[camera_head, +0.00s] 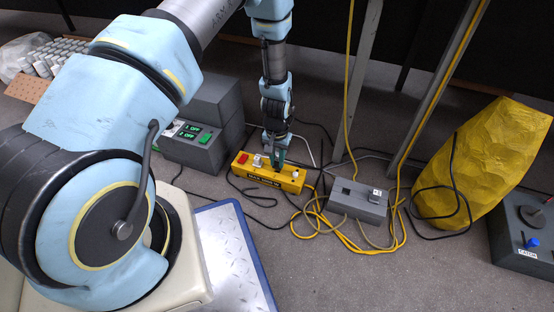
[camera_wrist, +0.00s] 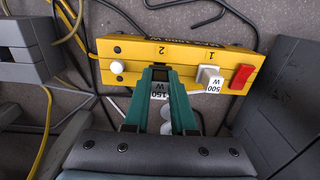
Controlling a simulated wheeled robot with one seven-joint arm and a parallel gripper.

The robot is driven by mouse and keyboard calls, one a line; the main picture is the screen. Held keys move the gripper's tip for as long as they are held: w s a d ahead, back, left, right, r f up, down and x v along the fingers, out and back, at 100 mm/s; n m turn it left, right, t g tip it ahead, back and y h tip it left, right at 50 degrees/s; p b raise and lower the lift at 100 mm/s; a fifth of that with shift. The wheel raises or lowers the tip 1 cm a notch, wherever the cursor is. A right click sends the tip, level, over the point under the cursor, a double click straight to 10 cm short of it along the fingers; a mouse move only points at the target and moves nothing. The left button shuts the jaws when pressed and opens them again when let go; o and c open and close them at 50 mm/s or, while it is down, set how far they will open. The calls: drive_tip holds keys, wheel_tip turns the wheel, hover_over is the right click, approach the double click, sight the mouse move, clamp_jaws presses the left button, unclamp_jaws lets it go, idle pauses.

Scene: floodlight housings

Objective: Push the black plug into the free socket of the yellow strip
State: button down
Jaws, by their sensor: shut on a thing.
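The yellow strip (camera_head: 264,178) lies on the floor near the centre of the head view. It spans the wrist view (camera_wrist: 209,46) with marks 1 and 2, and a red switch (camera_wrist: 242,76) at its right end. A white plug (camera_wrist: 208,76) labelled 500 W sits by mark 1. My gripper (camera_wrist: 161,74) is at the strip by mark 2; it also shows in the head view (camera_head: 277,160). Its teal fingers are shut on the black plug (camera_wrist: 160,71), mostly hidden between them. A 150 W label (camera_wrist: 159,90) shows there. I cannot tell how deep the plug sits.
A white knob (camera_wrist: 117,67) is at the strip's left end in the wrist view. A grey box (camera_head: 357,200) with yellow cables stands right of the strip. A grey unit with green displays (camera_head: 195,140) stands left. Loose cables lie around, and a yellow sack (camera_head: 487,165) is right.

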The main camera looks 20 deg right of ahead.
drive_tip(key=shift+f+b, duration=0.65)
drive_tip(key=shift+f, duration=0.55)
drive_tip(key=c, duration=0.7)
unclamp_jaws()
drive_tip(key=shift+o, duration=0.2)
drive_tip(key=shift+r, duration=0.15)
drive_tip(key=shift+r+p, duration=3.1)
drive_tip(key=shift+r, duration=0.35)
